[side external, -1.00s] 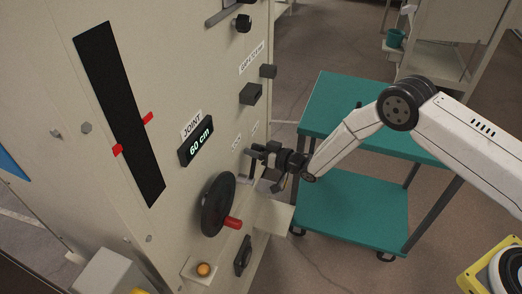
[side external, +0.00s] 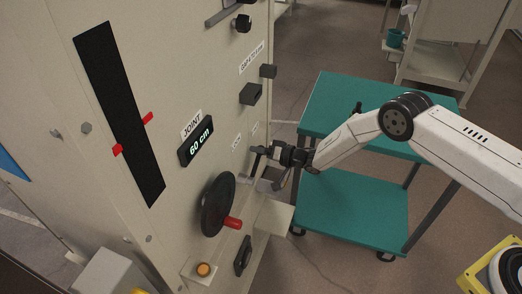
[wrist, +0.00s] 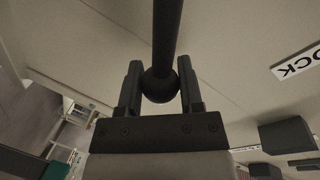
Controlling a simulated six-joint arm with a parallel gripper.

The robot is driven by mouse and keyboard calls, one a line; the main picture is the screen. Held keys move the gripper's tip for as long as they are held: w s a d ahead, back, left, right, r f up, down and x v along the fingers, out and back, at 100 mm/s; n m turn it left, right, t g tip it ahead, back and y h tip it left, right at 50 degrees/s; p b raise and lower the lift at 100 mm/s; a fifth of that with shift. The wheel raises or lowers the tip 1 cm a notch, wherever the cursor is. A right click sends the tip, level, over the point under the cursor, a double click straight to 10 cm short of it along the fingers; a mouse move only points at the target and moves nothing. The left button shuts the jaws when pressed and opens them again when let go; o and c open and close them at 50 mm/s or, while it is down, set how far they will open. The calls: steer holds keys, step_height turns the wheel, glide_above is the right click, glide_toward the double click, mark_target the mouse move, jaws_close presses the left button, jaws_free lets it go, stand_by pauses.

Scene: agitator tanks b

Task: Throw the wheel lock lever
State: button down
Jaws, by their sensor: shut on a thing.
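The wheel lock lever (side external: 254,166) is a dark rod on the pale panel, above and right of the black handwheel (side external: 217,204). In the wrist view the lever (wrist: 167,35) runs down from the top edge and ends in a round black knob. My gripper (wrist: 160,88) has a finger on each side of that knob and is shut on it. In the side view my gripper (side external: 267,152) reaches the lever's top end from the right, and its fingers are small and dark there. The lever leans out to the right from its slotted base.
A display (side external: 196,141) under the label JOINT reads 60 cm. Black blocks (side external: 250,94) stick out of the panel above the lever. A pale ledge (side external: 274,217) juts out below. A teal cart (side external: 350,215) stands behind my arm.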

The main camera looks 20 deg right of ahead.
steer(key=shift+d+f, duration=0.1)
steer(key=shift+c, duration=1.2)
jaws_free()
steer(key=v, duration=0.7)
steer(key=shift+s+d, duration=0.25)
